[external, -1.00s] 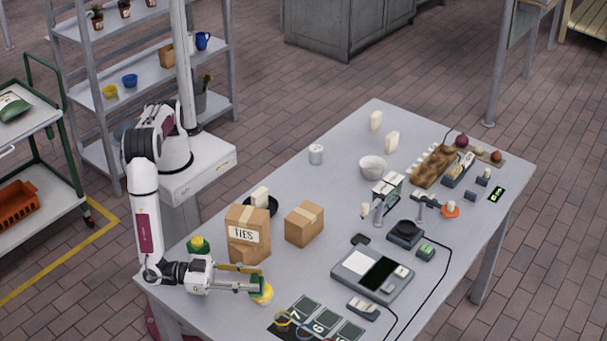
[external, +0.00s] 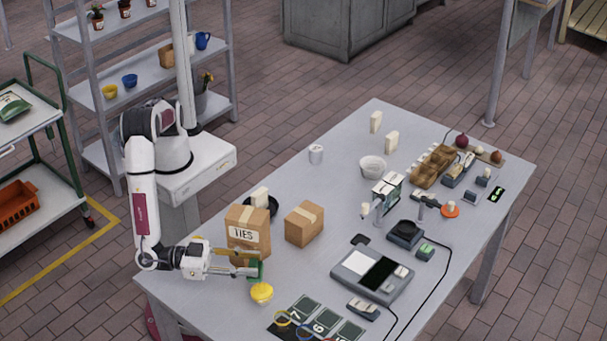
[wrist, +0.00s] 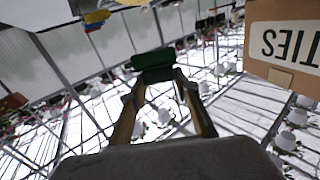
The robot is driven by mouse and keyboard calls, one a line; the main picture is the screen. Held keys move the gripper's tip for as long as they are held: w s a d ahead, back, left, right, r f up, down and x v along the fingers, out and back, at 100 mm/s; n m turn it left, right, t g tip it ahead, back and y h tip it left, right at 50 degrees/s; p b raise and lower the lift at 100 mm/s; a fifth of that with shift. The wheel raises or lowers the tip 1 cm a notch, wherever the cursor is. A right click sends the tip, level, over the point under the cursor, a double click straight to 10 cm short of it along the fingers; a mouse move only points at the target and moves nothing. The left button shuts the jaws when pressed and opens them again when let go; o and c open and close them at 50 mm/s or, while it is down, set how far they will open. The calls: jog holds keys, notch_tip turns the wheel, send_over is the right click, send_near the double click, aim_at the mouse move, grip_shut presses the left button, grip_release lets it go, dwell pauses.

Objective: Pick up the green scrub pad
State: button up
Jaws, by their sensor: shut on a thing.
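The green scrub pad (external: 257,270) is held between the fingertips of my gripper (external: 254,265), above the near-left part of the table. In the wrist view the dark green pad (wrist: 153,59) spans the tips of both fingers (wrist: 160,82). My gripper is shut on it. A rounded yellow item on a pale base (external: 262,293) stands on the table just below and in front of the pad, with a small gap visible in the external view.
A box marked TIES (external: 247,231) stands close behind my gripper, and shows at right in the wrist view (wrist: 285,45). Another carton (external: 304,224) stands further right. Dark numbered cards (external: 320,323) lie at the near edge. A grey device (external: 372,274) is to the right.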

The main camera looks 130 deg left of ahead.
aim_at(256, 262)
jog(key=shift+r, duration=2)
jog(key=shift+w+a+r+g, duration=0.25)
jog(key=shift+a+r, duration=0.35)
jog(key=shift+r, duration=0.2)
jog(key=shift+w+a+r+g, duration=0.1)
jog(key=shift+a+r+g, duration=0.15)
jog(key=shift+a+r, duration=0.45)
jog(key=shift+w+a+r+h, duration=0.25)
jog(key=shift+a+r+h, duration=0.15)
jog(key=shift+h, duration=0.3)
jog(key=shift+f+m+t+h, duration=0.3)
jog(key=shift+m+h, duration=0.1)
jog(key=shift+h, duration=0.2)
jog(key=shift+d+f+m+h, duration=0.2)
jog(key=shift+d+f+h, duration=0.2)
jog(key=shift+f, duration=0.2)
jog(key=shift+d+f+m+h, duration=0.2)
jog(key=shift+d+f+h, duration=0.2)
jog(key=shift+f, duration=0.2)
jog(key=shift+f, duration=0.1)
jog(key=shift+f, duration=3.05)
